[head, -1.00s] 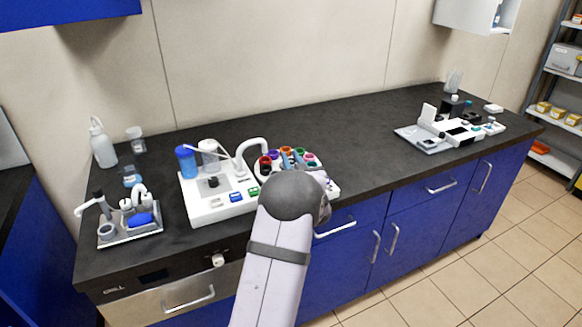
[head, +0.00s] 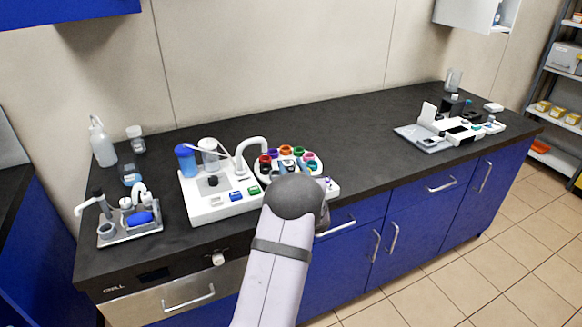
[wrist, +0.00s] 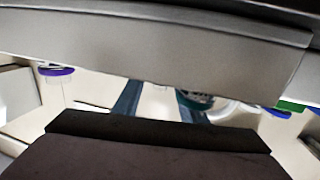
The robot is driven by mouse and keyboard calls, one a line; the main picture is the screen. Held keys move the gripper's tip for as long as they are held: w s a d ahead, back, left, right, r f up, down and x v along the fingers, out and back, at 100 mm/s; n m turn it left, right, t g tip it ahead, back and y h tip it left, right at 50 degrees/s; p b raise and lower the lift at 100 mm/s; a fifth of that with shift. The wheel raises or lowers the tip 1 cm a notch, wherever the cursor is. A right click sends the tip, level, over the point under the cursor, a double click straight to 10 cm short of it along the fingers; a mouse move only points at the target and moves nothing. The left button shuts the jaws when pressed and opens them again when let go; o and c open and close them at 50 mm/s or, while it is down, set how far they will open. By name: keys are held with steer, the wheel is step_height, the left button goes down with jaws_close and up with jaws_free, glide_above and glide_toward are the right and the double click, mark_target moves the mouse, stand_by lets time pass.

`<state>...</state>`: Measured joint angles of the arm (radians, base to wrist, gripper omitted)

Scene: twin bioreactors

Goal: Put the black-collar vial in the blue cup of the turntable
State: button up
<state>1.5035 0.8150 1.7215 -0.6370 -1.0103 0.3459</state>
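The turntable (head: 261,175) is a white disc with a ring of coloured cups, at the right end of the white device. I cannot pick out the black-collar vial in either view.
The white device (head: 205,212) carries a blue-capped bottle (head: 187,160), a bent white tube and buttons. A purple-collared vial (wrist: 57,71) shows at left in the wrist view. A small tray (head: 130,232) stands left. The counter's middle (head: 360,135) is clear.

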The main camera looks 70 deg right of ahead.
steer(key=shift+r, duration=0.2)
steer(key=b+v, duration=0.1)
steer(key=v, duration=1.1)
steer(key=shift+b, duration=0.3)
